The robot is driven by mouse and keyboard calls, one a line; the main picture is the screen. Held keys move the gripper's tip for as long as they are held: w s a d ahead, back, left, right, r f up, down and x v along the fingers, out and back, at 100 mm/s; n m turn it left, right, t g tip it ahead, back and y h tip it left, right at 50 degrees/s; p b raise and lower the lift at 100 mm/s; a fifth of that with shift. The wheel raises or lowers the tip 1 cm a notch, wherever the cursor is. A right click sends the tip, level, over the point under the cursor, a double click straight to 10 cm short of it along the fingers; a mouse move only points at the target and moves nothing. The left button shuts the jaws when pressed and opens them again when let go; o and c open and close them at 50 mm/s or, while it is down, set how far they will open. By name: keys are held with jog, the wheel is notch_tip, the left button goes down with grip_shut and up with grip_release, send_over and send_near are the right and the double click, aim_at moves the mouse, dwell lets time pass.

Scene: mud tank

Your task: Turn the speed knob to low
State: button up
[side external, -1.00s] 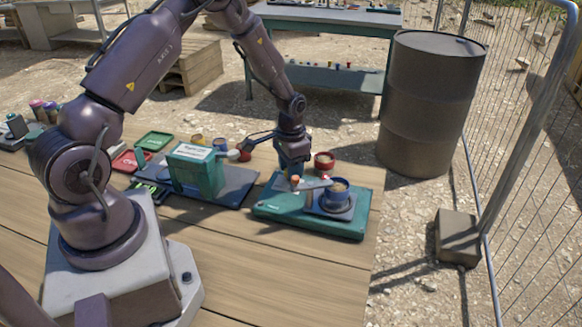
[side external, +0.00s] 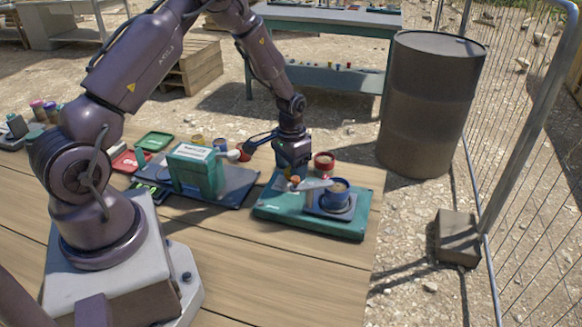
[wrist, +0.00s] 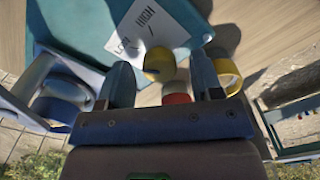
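The speed knob (wrist: 160,67) is a round yellow knob with a dark mark, beside a white label (wrist: 155,25) reading LOW and HIGH. It sits on the teal base (side external: 268,208). I cannot tell its exact setting. My gripper (wrist: 163,82) is over the knob, one finger on each side, with visible gaps between the fingers and the knob. It is open. In the side external view, my gripper (side external: 293,172) points down at the base's left part, where a small orange piece shows; the fingertips are hard to make out.
A red cup (side external: 324,162) is behind the base. A teal box (side external: 196,172) on a dark tray is to the left. The wooden table's front (side external: 260,265) is clear.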

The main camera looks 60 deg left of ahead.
aim_at(283, 187)
notch_tip(283, 187, up, 13)
dwell(0.7)
jog(key=s+d+r+t, duration=0.2)
jog(key=s+d+r, duration=0.5)
jog(key=s, duration=0.3)
jog(key=s+d+r+m+t, duration=0.1)
jog(key=s+d+r+t, duration=0.2)
jog(key=s+d+r, duration=0.5)
notch_tip(283, 187, up, 2)
jog(key=shift+s+r+t, duration=0.15)
jog(key=shift+s+t, duration=0.15)
jog(key=shift+s, duration=0.6)
